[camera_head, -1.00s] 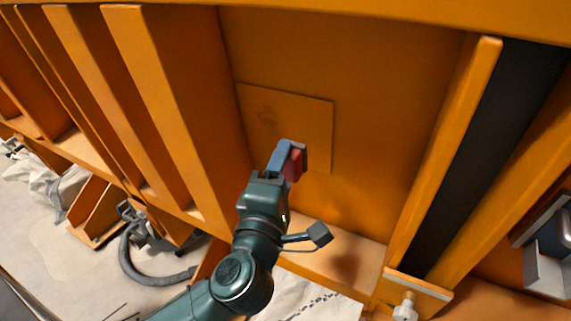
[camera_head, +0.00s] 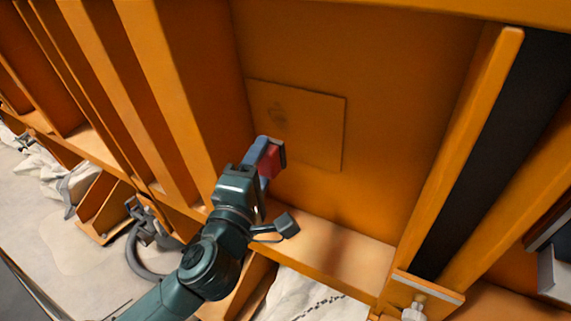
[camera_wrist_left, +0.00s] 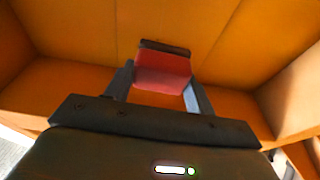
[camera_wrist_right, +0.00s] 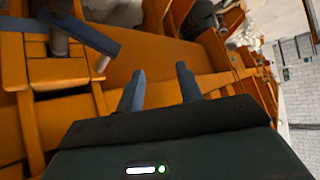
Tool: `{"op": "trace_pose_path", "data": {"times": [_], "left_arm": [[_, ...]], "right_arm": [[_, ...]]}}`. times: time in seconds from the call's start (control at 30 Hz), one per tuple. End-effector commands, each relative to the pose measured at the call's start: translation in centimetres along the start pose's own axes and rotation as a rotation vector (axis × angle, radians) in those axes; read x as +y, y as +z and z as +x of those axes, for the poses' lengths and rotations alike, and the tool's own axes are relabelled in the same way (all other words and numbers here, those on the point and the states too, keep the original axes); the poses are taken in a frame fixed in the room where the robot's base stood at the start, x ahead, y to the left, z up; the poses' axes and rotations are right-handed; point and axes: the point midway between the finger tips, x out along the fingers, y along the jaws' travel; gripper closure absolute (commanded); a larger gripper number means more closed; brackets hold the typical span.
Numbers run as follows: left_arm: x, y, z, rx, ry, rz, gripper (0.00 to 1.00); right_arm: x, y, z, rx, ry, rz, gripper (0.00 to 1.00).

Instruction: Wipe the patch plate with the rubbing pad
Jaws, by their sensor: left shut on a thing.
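The patch plate (camera_head: 315,125) is a square orange sheet on the orange wall panel in the head view, with a faint darker mark at its upper left. My left gripper (camera_head: 268,158) is shut on the rubbing pad (camera_head: 271,163), a red block with a dark face. The pad is in front of the plate's lower left corner; I cannot tell whether it touches. In the left wrist view the pad (camera_wrist_left: 163,70) sits between the fingers, its dark edge toward the orange wall. My right gripper (camera_wrist_right: 158,88) shows in its wrist view, fingers apart and empty.
Upright orange ribs (camera_head: 160,90) stand left of the panel, and an orange post (camera_head: 465,150) stands to its right. An orange ledge (camera_head: 330,240) runs below the plate. A grey hose (camera_head: 145,255) lies at lower left.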

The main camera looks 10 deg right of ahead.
Motion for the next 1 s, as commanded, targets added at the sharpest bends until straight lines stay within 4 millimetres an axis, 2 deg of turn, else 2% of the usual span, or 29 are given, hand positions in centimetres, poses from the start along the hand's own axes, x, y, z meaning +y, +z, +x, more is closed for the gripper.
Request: {"op": "trace_pose_path", "data": {"times": [0.03, 0.1, 0.2, 0.3, 0.8, 1.0], "left_arm": [[-0.5, -1.8, 0.4, 0.005, 0.000, 0.002, 0.64], [-0.4, -3.6, 0.9, 0.004, 0.004, -0.001, 0.64], [-0.1, -5.4, 1.3, 0.003, 0.013, -0.005, 0.64], [0.1, -6.2, 1.7, 0.001, 0.020, -0.006, 0.64], [0.2, -5.2, 6.2, 0.001, 0.021, -0.008, 0.64], [0.3, -5.0, 7.2, 0.001, 0.021, -0.006, 0.64]], "right_arm": [[0.0, 0.4, 0.5, 0.003, 0.000, -0.001, 0.64], [0.0, 0.5, 0.7, 0.006, -0.001, -0.001, 0.64], [0.0, 0.4, 0.9, 0.014, -0.002, -0.002, 0.64], [0.0, 0.2, 0.9, 0.020, -0.003, -0.003, 0.64], [-0.4, 0.9, 1.5, 0.037, -0.020, -0.016, 0.64], [-0.7, 0.8, 1.3, 0.045, -0.029, -0.020, 0.64]]}}
